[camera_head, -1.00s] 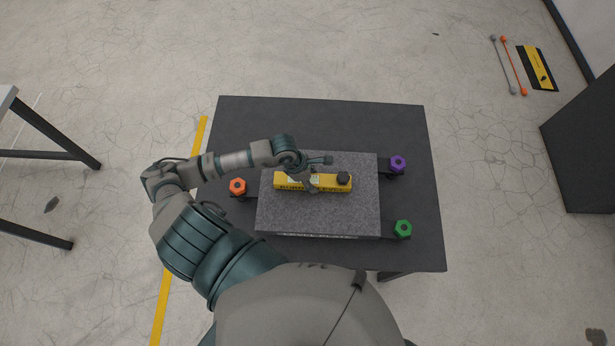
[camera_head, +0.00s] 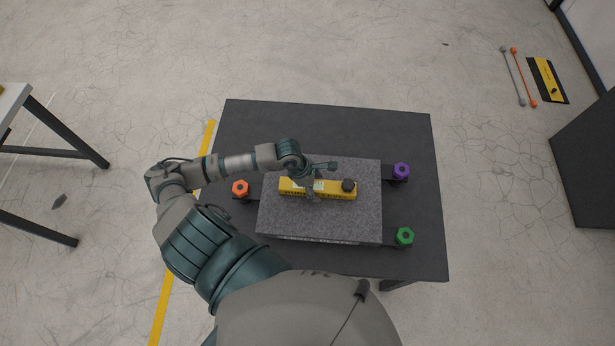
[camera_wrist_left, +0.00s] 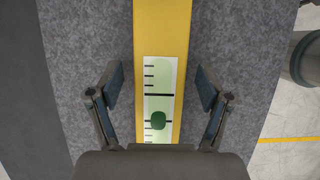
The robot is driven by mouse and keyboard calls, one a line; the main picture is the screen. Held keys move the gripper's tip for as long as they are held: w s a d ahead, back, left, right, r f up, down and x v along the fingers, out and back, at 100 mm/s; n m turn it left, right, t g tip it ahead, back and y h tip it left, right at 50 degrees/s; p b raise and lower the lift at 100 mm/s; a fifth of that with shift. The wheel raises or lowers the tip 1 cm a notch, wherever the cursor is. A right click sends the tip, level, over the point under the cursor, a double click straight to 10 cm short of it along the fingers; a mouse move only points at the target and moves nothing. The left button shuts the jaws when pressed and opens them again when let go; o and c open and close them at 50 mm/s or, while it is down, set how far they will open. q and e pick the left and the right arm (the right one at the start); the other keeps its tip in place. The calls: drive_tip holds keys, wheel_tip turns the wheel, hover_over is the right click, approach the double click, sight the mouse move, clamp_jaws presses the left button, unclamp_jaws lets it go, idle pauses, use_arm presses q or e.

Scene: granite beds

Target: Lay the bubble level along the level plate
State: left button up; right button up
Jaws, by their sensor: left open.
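The yellow bubble level (camera_head: 342,190) lies lengthwise left to right on the speckled grey granite plate (camera_head: 285,222), nearer its far edge. It has a black knob near its right end. My left gripper (camera_head: 311,195) is over the level's left half, open. In the left wrist view, the open fingers (camera_wrist_left: 161,88) stand on either side of the yellow level (camera_wrist_left: 163,28), with a gap on both sides. Its pale green vial with a dark green bubble shows between them. My right gripper is not in view.
The granite plate rests on a dark table (camera_head: 300,118). Around it are an orange knob (camera_head: 240,188), a purple knob (camera_head: 401,170) and a green knob (camera_head: 404,236). The plate's front part is bare. Another table (camera_head: 14,98) stands at the left.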

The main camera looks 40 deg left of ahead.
sight(316, 185)
use_arm(q)
drive_tip(key=v, duration=0.5)
drive_tip(key=shift+a+r, duration=0.1)
drive_tip(key=shift+r, duration=0.1)
drive_tip(key=a+r, duration=0.2)
drive_tip(key=s+a+r, duration=0.1)
drive_tip(key=a+r, duration=0.1)
drive_tip(key=a, duration=0.1)
drive_tip(key=shift+s+a+r, duration=0.1)
drive_tip(key=shift+s+r, duration=0.05)
drive_tip(key=shift+d+r, duration=0.2)
drive_tip(key=shift+d, duration=0.4)
drive_tip(key=shift+d+r, duration=0.2)
drive_tip(key=shift+d, duration=0.45)
